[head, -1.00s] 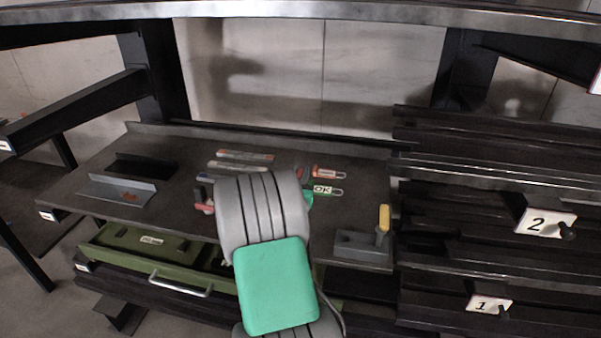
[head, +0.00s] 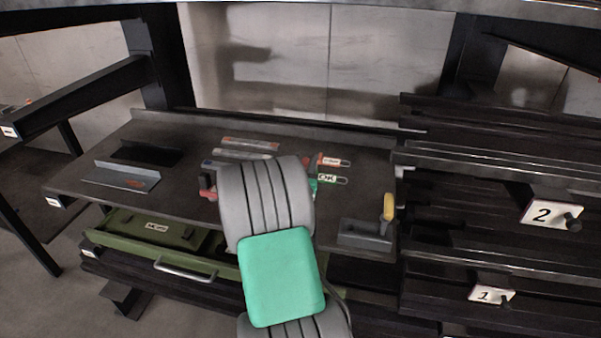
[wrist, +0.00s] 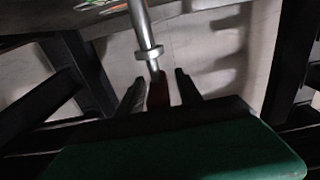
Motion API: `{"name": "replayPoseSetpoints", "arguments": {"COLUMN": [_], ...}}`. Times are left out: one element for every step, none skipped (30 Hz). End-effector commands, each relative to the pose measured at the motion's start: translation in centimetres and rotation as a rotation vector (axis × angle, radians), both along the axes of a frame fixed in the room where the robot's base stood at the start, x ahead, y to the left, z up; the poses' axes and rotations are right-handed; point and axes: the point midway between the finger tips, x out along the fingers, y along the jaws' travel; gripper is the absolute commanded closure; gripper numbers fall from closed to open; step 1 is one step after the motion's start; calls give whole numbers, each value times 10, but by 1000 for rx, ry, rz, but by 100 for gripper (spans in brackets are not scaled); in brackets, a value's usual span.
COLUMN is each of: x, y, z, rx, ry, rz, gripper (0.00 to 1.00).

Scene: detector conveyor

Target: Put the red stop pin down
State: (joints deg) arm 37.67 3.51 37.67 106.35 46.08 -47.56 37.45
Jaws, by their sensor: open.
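In the wrist view, my gripper (wrist: 160,88) has its two dark fingers apart. Between them is a red-brown grip (wrist: 158,92), which appears to be the red stop pin's. A bright metal rod with a collar (wrist: 147,53) runs from it toward the top of the picture. Small gaps seem to show between the grip and the fingers. In the head view, my grey and green arm covers the gripper and the pin. A small red part (head: 207,186) shows just left of my arm on the dark table (head: 95,208); I cannot tell what it is.
A grey block (head: 365,236) with a yellow-handled piece (head: 389,207) stands at the table's right front. Red and green tags (head: 332,179) lie behind my arm. A grey angled bracket (head: 120,177) is at left. A green drawer (head: 150,235) sits below; dark rails with number plates (head: 550,214) are right.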

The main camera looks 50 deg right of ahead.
Motion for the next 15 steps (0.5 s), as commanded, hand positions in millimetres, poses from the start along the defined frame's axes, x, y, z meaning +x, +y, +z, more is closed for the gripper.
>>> {"name": "replayPoseSetpoints", "arguments": {"x": [-2,-5,-9,-12,-15,-20,-23,-25,-30,-32,-34,-37,-39,-40,-42], "y": [11,17,27,34,42,51,59,66,74,79,85,90,94,97,99], "z": [-4,-4,-5,-6,-5,-5,-5,-5,-5,-5,-4,-4,-3,-3,-3], "rx": [0,-1,-1,0,-1,-1,0,-1,-1,0,-1,0,0,0,1], "ry": [-1,0,0,0,0,-2,-1,-1,0,-2,-1,-1,-1,-1,-2], "rz": [5,5,6,6,7,7,7,8,6,6,6,5,5,5,3], "gripper": [58,58,58,58,58,58,58,58,58,58,58,58,58,58,58]}}
